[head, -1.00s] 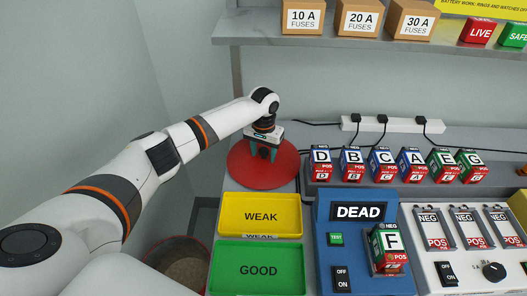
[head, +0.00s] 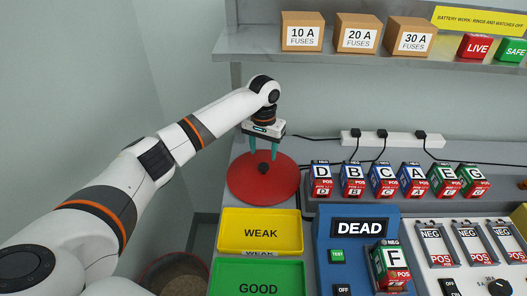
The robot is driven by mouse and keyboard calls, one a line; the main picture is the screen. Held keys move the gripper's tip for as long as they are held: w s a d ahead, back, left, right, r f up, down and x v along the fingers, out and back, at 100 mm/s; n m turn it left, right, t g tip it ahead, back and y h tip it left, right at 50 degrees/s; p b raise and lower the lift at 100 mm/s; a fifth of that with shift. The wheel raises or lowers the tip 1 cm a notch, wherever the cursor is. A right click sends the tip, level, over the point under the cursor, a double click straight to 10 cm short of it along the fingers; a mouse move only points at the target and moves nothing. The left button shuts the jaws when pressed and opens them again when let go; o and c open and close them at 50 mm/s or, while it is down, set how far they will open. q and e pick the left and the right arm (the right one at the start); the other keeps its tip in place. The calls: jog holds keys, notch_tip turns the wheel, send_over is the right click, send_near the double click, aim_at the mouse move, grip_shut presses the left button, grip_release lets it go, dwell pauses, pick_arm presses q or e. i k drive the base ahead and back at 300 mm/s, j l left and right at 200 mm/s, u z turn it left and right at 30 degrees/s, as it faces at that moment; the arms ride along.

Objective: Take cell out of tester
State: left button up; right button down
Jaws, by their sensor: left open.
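The cell F (head: 391,266), green with a red POS end and a white F label, sits tilted in the blue tester (head: 325,236). The tester's display (head: 360,228) reads DEAD, with a green TEST button (head: 337,256) below it. My left gripper (head: 263,152) is open, pointing down above the red turntable (head: 258,188) with its dark centre knob (head: 263,169). It is well to the left of and behind the tester, with nothing between its fingers. My right gripper is not in view.
A yellow WEAK tray (head: 232,233) and a green GOOD tray (head: 230,275) lie left of the tester. Several cells (head: 383,180) stand in a row behind it. A charger panel (head: 430,271) with empty slots is at right. A shelf (head: 340,49) with boxes hangs above.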

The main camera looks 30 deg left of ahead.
aim_at(391, 268)
jog(key=k+l, duration=0.25)
jog(key=l, duration=0.2)
jog(key=k+l, duration=0.3)
jog(key=l, duration=0.15)
jog(key=k+l, duration=0.25)
jog(key=l, duration=0.2)
jog(key=k+l, duration=0.25)
jog(key=l, duration=0.2)
jog(key=k+l, duration=0.25)
jog(key=l, duration=0.2)
